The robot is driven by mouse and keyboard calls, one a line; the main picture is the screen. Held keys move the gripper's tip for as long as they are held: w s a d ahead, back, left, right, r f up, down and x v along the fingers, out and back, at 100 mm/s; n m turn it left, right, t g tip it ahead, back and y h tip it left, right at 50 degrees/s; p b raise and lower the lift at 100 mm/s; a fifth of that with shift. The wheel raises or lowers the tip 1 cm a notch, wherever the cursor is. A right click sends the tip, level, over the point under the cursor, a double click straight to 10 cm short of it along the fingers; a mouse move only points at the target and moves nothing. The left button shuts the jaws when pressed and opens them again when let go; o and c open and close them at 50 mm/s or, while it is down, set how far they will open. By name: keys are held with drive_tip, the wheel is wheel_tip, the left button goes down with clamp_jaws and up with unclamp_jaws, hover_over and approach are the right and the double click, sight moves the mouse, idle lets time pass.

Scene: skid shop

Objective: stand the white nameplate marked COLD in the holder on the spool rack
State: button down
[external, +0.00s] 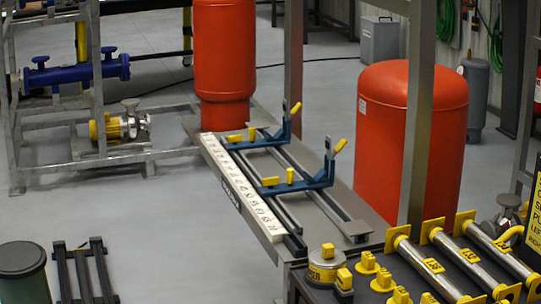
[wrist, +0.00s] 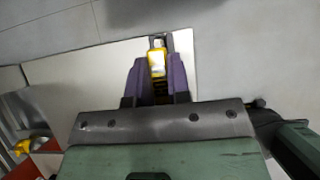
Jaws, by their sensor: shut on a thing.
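In the wrist view my gripper (wrist: 157,72) has purple fingers closed on a small yellow-and-white piece (wrist: 157,62). No COLD lettering is readable on it, so I cannot tell from the picture whether it is the nameplate. A broad pale panel (wrist: 75,80) lies behind the fingers; whether it is joined to the piece is unclear. My gripper does not show in the external view. A grey frame rack (external: 98,95) at left holds a blue flanged spool (external: 75,72). I cannot make out a nameplate holder on it.
A bench in the middle carries blue cradles (external: 290,183) with yellow parts and a long white marked strip (external: 240,185). Grey pipes (external: 425,265) with yellow ends lie at lower right.

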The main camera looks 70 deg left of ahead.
drive_tip(key=shift+r+p, duration=3.55)
drive_tip(key=shift+r, duration=0.05)
drive_tip(key=shift+f, duration=0.1)
